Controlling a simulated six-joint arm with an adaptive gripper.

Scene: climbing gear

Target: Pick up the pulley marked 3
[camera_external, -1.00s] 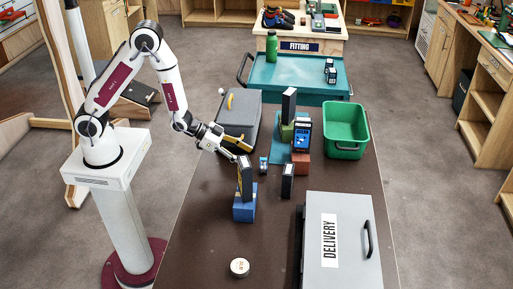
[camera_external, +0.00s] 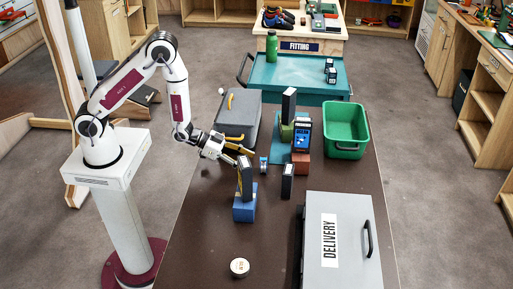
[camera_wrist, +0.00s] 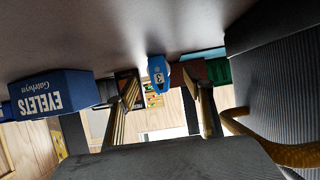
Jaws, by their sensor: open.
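The pulley marked 3 (camera_wrist: 158,72) is a small blue piece with a white label, seen between and beyond my fingers in the wrist view. In the external view it looks to be the small blue item (camera_external: 264,164) on the brown table, right of my gripper (camera_external: 238,157). My gripper is open and low, with its two fingers (camera_wrist: 165,98) spread and nothing held between them. A gap lies between the fingertips and the pulley.
A blue EYELETS box (camera_wrist: 55,95) is close on the left in the wrist view. A dark box stands on a blue block (camera_external: 244,208). A grey case (camera_external: 238,112), a dark upright box (camera_external: 288,182), a green bin (camera_external: 346,130) and the DELIVERY case (camera_external: 345,240) surround the spot.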

